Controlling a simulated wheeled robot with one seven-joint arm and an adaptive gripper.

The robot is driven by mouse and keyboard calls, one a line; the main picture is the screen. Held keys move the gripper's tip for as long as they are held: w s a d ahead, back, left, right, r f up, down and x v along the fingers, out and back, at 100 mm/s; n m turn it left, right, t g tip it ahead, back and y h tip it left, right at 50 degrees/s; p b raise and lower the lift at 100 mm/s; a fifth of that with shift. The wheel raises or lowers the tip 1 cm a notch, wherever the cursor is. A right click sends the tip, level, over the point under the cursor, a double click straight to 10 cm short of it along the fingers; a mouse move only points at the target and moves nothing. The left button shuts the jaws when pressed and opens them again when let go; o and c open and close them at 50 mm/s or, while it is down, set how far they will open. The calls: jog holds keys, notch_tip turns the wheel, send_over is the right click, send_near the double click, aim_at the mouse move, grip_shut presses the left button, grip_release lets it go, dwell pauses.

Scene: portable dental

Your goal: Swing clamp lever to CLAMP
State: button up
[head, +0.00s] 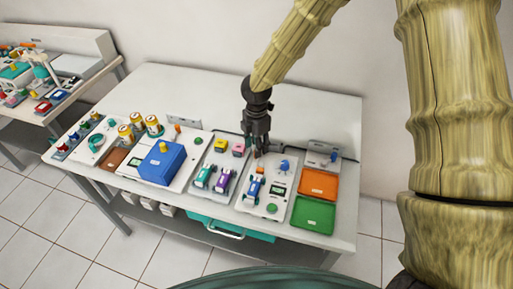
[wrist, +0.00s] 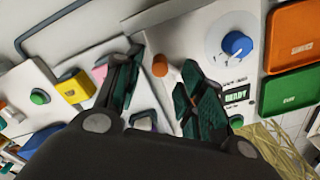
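A small orange knob (wrist: 160,66), which looks like the tip of the clamp lever, shows between my fingertips in the wrist view. In the head view an orange piece (head: 260,169) shows just below my gripper (head: 259,153), on the white station panel. My gripper (wrist: 163,57) is open and points down, with a finger on each side of the knob and visible gaps. I cannot tell whether the fingertips reach down to the knob's height. A blue handpiece (head: 252,188) lies in the fixture below. The lever's arm and its CLAMP marking are hidden or too small to read.
A blue dial (wrist: 236,43) and a display (wrist: 236,97) reading READY are on the panel. Orange (head: 319,182) and green (head: 313,214) trays lie right. A tray with teal (head: 204,177) and purple (head: 223,181) handpieces and a blue box (head: 162,162) stand left.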

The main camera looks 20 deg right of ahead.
jog(key=shift+f, duration=1.2)
grip_shut()
